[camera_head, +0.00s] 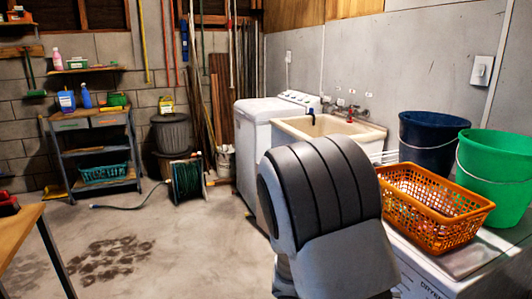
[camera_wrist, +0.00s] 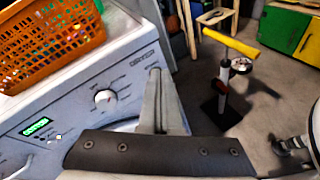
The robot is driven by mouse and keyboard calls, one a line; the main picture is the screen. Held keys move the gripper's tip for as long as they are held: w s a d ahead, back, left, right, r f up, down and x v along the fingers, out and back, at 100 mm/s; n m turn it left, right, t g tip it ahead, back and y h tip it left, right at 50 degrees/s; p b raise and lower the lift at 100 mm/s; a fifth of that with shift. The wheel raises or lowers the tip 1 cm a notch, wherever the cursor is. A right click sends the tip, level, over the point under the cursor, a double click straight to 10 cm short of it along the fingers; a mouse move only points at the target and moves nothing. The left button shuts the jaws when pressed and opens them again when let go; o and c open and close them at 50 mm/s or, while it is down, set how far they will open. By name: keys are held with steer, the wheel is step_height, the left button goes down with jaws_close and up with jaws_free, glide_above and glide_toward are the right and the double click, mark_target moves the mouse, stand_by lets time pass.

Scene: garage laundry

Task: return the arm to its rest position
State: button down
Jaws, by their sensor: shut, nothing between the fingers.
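My arm (camera_head: 325,215) fills the lower middle of the head view, in front of the washing machine and sink. Its end is hidden there behind its own links. In the wrist view my gripper (camera_wrist: 155,74) points away from the camera with its fingers together and nothing between them. The fingers appear in front of the right part of a white appliance's control panel (camera_wrist: 75,115). I cannot tell whether they touch it.
An orange basket (camera_head: 434,207), a blue bucket (camera_head: 432,140) and a green bucket (camera_head: 495,175) stand on the right-hand appliance. The washing machine (camera_head: 252,150) and sink (camera_head: 315,140) stand behind my arm. The floor (camera_head: 180,235) at left is mostly clear. A yellow-handled pump (camera_wrist: 225,80) stands on the floor.

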steer(key=s+a+r+m+t+y, duration=0.5)
steer(key=s+a+r+m+y, duration=0.75)
steer(key=s+m+y, duration=0.2)
step_height(320, 180, up, 19)
steer(key=p, duration=1.8)
steer(key=shift+d+r+n+p, duration=0.15)
steer(key=shift+d+n+p, duration=0.2)
steer(key=shift+n, duration=0.1)
